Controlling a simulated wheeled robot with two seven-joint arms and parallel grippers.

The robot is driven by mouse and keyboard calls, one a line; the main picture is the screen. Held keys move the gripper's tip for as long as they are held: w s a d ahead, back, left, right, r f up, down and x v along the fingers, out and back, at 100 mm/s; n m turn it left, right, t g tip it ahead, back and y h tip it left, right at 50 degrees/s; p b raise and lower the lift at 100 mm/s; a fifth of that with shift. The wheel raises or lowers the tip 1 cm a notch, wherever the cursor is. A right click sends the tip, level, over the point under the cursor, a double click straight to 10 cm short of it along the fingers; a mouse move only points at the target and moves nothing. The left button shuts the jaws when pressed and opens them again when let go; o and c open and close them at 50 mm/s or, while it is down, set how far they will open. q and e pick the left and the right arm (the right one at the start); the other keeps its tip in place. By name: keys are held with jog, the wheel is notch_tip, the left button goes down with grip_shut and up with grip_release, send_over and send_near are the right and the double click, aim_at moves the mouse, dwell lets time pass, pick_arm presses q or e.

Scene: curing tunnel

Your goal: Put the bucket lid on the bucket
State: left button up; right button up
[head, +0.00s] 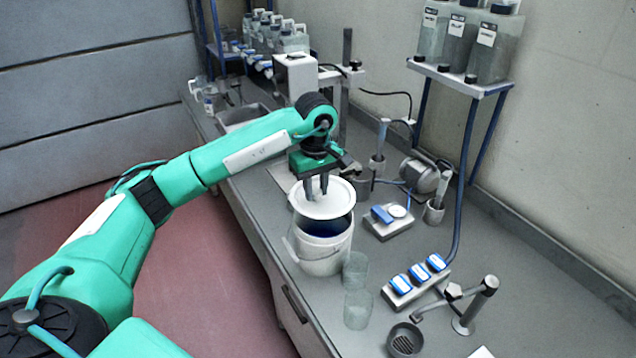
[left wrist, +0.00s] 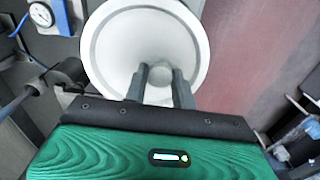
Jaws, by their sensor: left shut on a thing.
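The white bucket (head: 318,252) stands on the grey bench with dark blue contents showing inside its rim. The white round bucket lid (head: 335,203) is above the bucket and a little toward its far left side, leaving part of the opening uncovered. My left gripper (head: 317,194) points down and is shut on the middle of the lid. In the left wrist view the fingers (left wrist: 161,85) close on the round knob at the centre of the lid (left wrist: 115,45). The lid hides the bucket in that view. My right gripper is not in view.
Two clear beakers (head: 357,308) stand close to the bucket's right front. A small device with a blue part (head: 388,222) sits to its right. A row of blue-topped blocks (head: 415,279) and a metal stand (head: 470,312) are nearer the front. A red floor lies left of the bench.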

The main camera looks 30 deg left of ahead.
aim_at(317, 202)
pick_arm(q)
jog(key=f+b, duration=0.1)
jog(key=f, duration=0.1)
jog(key=f+b, duration=0.1)
jog(key=f, duration=0.1)
jog(key=shift+w+f, duration=0.2)
jog(key=shift+f, duration=0.1)
jog(key=shift+f+b, duration=0.25)
jog(key=shift+b, duration=0.05)
jog(key=shift+f, duration=0.15)
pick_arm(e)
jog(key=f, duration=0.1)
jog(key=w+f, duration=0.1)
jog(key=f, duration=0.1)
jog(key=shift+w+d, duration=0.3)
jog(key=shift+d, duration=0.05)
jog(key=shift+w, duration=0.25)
pick_arm(q)
jog(key=shift+b, duration=0.4)
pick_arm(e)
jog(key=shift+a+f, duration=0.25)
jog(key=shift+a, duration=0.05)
pick_arm(q)
jog(key=shift+f+b, duration=0.2)
jog(key=shift+b, duration=0.2)
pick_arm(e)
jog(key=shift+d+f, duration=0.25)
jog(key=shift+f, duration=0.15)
